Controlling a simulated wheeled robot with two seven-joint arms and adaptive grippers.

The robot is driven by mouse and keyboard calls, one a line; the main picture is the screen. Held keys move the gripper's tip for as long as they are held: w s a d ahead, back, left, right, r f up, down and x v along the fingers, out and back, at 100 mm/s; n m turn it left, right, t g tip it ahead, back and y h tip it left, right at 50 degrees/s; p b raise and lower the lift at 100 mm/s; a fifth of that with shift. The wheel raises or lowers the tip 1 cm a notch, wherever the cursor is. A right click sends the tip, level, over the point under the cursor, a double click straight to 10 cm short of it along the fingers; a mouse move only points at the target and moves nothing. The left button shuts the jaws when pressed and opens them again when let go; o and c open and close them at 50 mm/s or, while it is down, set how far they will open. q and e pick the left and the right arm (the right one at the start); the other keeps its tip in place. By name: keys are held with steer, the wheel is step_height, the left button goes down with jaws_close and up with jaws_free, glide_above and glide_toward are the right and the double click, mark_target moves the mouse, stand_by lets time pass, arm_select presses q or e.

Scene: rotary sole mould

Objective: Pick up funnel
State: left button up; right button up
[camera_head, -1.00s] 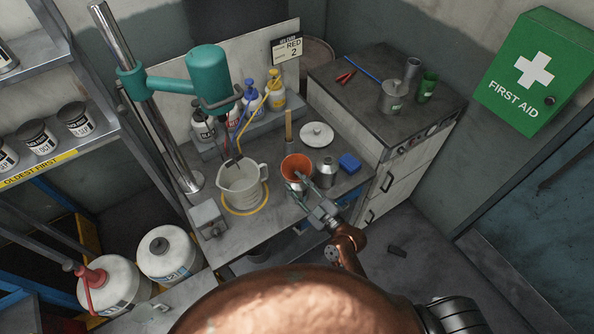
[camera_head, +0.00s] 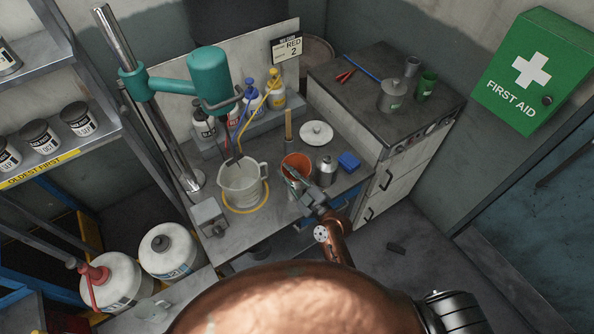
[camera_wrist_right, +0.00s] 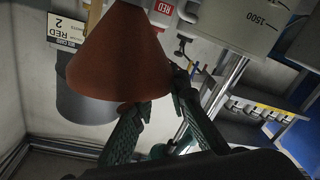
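The orange-red funnel (camera_head: 300,162) is on the workbench, between the measuring jug and a small metal can. In the right wrist view the funnel (camera_wrist_right: 118,58) shows large as a cone, close to the fingers. My right gripper (camera_head: 291,178) is at the funnel's near side. Its two fingers (camera_wrist_right: 158,100) are spread, one tip overlapping the wide rim and the other by the cone's right side. I cannot tell whether either touches it. My left gripper is in neither current view.
A clear jug (camera_head: 240,186) stands left of the funnel under a teal mixer (camera_head: 209,78). The metal can (camera_head: 326,171) and a blue block (camera_head: 349,161) are close on the right. A white lid (camera_head: 316,133) and several bottles are behind.

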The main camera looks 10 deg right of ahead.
steer(key=shift+f, duration=0.1)
jaws_close()
step_height(320, 180, up, 35)
steer(key=p, duration=0.8)
stand_by(0.3)
